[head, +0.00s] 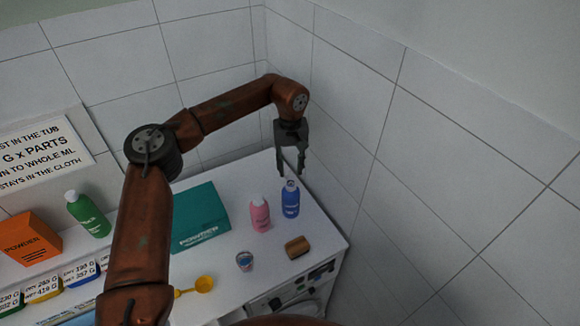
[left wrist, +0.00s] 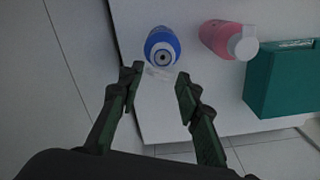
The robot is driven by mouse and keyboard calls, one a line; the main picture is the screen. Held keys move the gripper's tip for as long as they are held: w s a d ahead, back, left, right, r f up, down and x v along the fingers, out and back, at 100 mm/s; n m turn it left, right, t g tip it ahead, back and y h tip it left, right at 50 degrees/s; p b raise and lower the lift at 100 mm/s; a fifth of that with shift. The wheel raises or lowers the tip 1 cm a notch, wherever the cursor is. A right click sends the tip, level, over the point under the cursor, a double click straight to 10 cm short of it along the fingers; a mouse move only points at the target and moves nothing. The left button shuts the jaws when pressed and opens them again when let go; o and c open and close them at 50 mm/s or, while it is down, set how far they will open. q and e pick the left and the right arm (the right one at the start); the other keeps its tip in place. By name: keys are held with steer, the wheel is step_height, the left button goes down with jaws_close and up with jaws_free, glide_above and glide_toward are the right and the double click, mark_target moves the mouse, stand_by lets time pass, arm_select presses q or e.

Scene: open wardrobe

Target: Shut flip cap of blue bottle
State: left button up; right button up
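The blue bottle (head: 290,203) stands upright on the white worktop, near its right back side. It also shows from above in the left wrist view (left wrist: 162,43), with a pale round top and a dark centre. A pale, see-through flap (left wrist: 158,74), apparently the open flip cap, sticks out from its top toward my fingers. My left gripper (head: 291,171) points down just above the bottle in the head view. In the left wrist view its two fingers (left wrist: 157,76) are apart, with the flap between the tips and nothing clearly gripped. My right gripper is not in view.
A pink bottle (head: 260,215) stands close beside the blue one. A teal powder box (head: 201,218) is further left. A brown block (head: 297,247), a small cup (head: 244,261) and a yellow scoop (head: 203,284) lie in front. Tiled walls close in behind and right.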

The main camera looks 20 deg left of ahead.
arm_select(q)
jaws_close()
stand_by(0.3)
steer(key=s+t+b, duration=0.1)
steer(key=b, duration=0.1)
steer(key=f+t+y+b, duration=0.1)
steer(key=t+b, duration=0.1)
steer(key=b, duration=0.1)
steer(key=s+d+t+y+b, duration=0.1)
steer(key=b, duration=0.2)
steer(key=shift+s+d+f+t, duration=0.1)
steer(key=shift+s+f+t, duration=0.15)
steer(key=shift+s+t, duration=0.15)
steer(key=shift+s+d+f+t+y+b, duration=0.15)
steer(key=shift+s+t+y+b, duration=0.25)
steer(key=shift+t+b, duration=0.6)
jaws_free()
steer(key=v, duration=1.2)
steer(key=shift+w, duration=0.1)
